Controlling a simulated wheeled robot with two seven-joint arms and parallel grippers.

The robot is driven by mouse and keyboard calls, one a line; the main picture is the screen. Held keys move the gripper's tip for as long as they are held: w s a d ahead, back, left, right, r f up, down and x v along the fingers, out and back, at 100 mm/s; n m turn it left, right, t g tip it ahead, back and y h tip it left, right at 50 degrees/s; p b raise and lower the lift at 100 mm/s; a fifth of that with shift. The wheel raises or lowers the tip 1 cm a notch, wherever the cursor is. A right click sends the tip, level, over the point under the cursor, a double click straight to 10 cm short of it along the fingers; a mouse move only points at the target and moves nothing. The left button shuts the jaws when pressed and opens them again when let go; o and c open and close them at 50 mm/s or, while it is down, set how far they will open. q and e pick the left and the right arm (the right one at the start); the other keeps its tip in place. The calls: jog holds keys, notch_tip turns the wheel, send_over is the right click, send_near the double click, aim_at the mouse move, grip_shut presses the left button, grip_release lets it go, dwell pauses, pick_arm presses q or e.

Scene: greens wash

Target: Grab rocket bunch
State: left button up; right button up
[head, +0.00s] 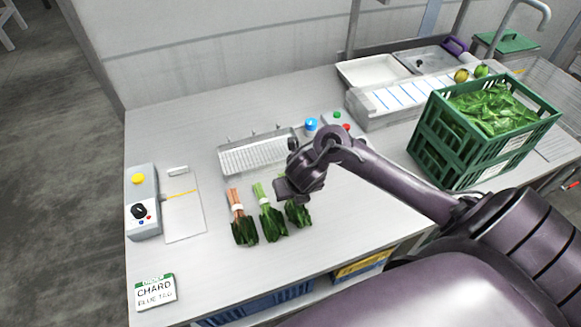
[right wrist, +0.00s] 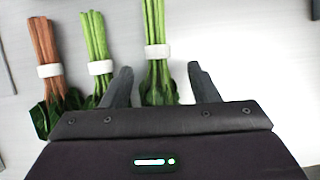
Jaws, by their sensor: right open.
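Three leafy bunches lie side by side on the steel counter. The left bunch (head: 239,217) has orange-pink stems. The middle bunch (head: 270,215) and the right bunch (head: 298,214) have green stems. I cannot tell by label which is rocket. In the right wrist view each bunch has a white band, and the right bunch (right wrist: 155,35) shows between my fingers. My right gripper (head: 291,192) is open above the right bunch, hiding part of it. The wrist view shows its fingers (right wrist: 158,72) on either side of the bunch; contact is unclear. My left gripper is not in view.
A ribbed silver tray (head: 258,158) lies behind the bunches. A green crate of leaves (head: 440,140) stands at right. Sinks are at the back right.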

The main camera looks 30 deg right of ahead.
jog(key=x, duration=0.2)
jog(key=shift+w+f+b, duration=0.1)
jog(key=shift+f+b, duration=0.25)
jog(key=shift+f, duration=0.05)
jog(key=shift+w+f, duration=0.1)
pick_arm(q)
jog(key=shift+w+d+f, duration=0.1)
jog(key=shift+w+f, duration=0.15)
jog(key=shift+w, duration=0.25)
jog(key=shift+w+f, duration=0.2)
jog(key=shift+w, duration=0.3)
pick_arm(e)
jog(key=c, duration=1.1)
